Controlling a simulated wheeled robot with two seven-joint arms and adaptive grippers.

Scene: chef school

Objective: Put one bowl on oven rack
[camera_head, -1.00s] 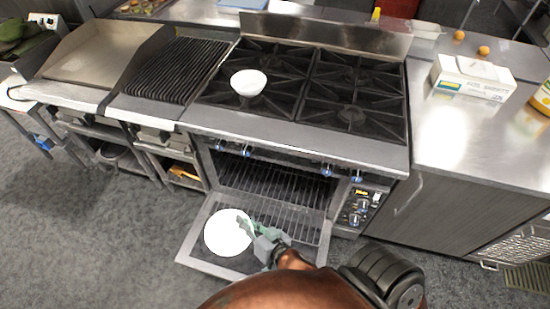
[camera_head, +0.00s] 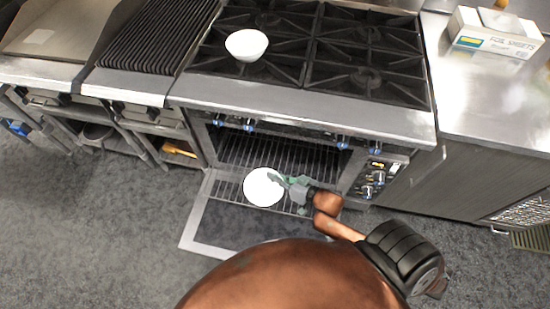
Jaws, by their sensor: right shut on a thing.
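A white bowl (camera_head: 263,187) is in my right gripper (camera_head: 283,181), which is shut on its right rim. The bowl is held over the pulled-out part of the oven rack (camera_head: 226,189), close to the oven opening. The rack's inner part (camera_head: 265,153) shows inside the open oven. The gap between bowl and rack cannot be judged. A second white bowl (camera_head: 246,45) stands on the left stove burners. My left gripper is not in view.
The oven door (camera_head: 188,228) is folded down in front of the oven. Control knobs (camera_head: 342,142) line the front edge above the opening. A foil sheet box (camera_head: 494,38) is on the right counter. The grey floor at left is clear.

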